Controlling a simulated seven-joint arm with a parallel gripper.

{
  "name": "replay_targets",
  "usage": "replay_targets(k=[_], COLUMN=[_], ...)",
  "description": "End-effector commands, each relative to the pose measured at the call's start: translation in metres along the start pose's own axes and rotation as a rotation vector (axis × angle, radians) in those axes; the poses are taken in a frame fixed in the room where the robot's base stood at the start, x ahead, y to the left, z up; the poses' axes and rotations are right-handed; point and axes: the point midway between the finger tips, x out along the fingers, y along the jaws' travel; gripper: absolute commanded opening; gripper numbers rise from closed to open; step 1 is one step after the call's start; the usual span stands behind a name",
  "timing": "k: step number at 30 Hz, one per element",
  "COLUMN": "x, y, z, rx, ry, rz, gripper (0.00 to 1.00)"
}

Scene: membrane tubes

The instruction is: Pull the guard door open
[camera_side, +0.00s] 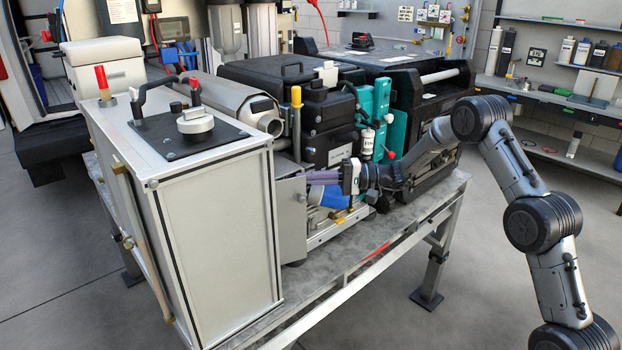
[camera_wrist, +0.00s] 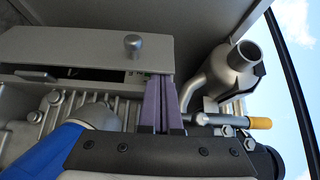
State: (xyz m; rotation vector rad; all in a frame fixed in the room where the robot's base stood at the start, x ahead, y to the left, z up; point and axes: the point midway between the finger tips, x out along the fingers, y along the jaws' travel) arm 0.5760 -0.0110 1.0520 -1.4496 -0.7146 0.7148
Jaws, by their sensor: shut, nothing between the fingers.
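The guard door seems to be the flat grey panel (camera_side: 291,222) beside the large light metal box in the side view. In the wrist view it is the pale panel (camera_wrist: 70,48) across the upper left, with a round metal knob (camera_wrist: 132,43) near its right end. My gripper (camera_side: 311,177) has purple fingers, shut with nothing between them, close to the panel's upper right edge. In the wrist view my gripper (camera_wrist: 160,82) points at the panel's right end, just right of and below the knob. Whether the fingertips touch the panel is not clear.
The metal box (camera_side: 215,235) stands left of the panel. A blue part (camera_wrist: 65,148) lies left of my fingers. A metal pipe (camera_wrist: 232,72) and an orange-tipped rod (camera_wrist: 258,123) are to their right. A teal unit (camera_side: 375,115) stands behind my wrist.

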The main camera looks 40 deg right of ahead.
Motion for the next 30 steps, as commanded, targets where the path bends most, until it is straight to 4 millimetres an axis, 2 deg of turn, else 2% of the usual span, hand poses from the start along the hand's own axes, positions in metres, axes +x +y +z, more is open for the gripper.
replay_targets(k=[7,15,30], x=[-0.001,-0.006,-0.007], y=[-0.001,-0.001,-0.001], z=[0.003,0.015,0.058], rx=[0.000,0.000,0.000], ry=[0.023,0.130,0.126], rz=[0.000,0.000,0.000], gripper=[0.00,0.00,0.00])
